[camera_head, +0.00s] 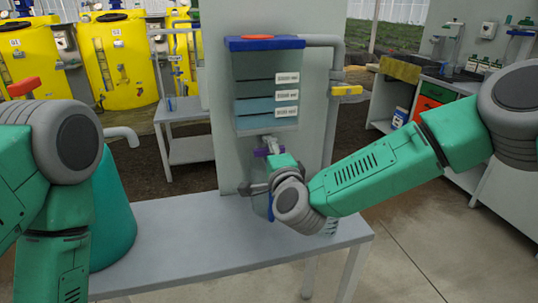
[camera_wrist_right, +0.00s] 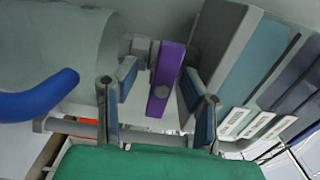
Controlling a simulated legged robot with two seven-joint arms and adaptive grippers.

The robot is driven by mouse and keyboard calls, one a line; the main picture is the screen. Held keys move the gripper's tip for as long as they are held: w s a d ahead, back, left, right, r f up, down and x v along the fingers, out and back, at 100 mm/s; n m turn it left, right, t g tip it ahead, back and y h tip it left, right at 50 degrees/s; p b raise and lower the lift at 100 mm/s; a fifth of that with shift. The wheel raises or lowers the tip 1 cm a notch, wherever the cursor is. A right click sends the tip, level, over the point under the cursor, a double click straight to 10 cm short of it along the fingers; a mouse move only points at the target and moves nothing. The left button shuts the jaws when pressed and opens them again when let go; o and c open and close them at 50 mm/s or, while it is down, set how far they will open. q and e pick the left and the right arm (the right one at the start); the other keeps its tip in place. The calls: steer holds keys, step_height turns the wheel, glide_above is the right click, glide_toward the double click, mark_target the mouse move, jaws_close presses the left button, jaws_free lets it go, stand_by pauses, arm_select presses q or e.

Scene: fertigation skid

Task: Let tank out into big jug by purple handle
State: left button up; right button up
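The clear tank (camera_head: 252,66) with a blue lid hangs on the grey panel, bluish liquid in its lower part. Its purple handle (camera_head: 261,152) is on the outlet under the tank. In the right wrist view, the purple handle (camera_wrist_right: 166,80) stands between the fingers of my right gripper (camera_wrist_right: 159,84), which are apart with gaps beside it. In the head view my right gripper (camera_head: 272,168) is partly hidden by its wrist. A clear jug (camera_head: 260,207) stands below the outlet, mostly hidden by my right arm; its blue handle (camera_wrist_right: 40,101) shows in the wrist view. My left gripper is out of view.
The grey bench (camera_head: 190,245) has free room in front. A teal container (camera_head: 113,215) stands at left, partly behind my left arm. A pipe with a yellow valve handle (camera_head: 347,90) runs right of the tank. Yellow tanks (camera_head: 122,60) stand behind.

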steer(key=shift+c, duration=0.5)
jaws_close()
steer(key=n+p, duration=0.1)
steer(key=n, duration=0.2)
steer(key=n+p, duration=0.2)
steer(key=n, duration=0.1)
steer(key=shift+s+r+n, duration=0.1)
steer(key=shift+r+n, duration=0.1)
steer(key=shift+n, duration=0.2)
steer(key=n+p, duration=0.2)
steer(key=n, duration=0.3)
steer(key=shift+a+f, duration=0.1)
steer(key=shift+n, duration=1.1)
steer(key=shift+f+n, duration=0.2)
steer(key=shift+n, duration=1)
steer(key=shift+o, duration=0.9)
jaws_free()
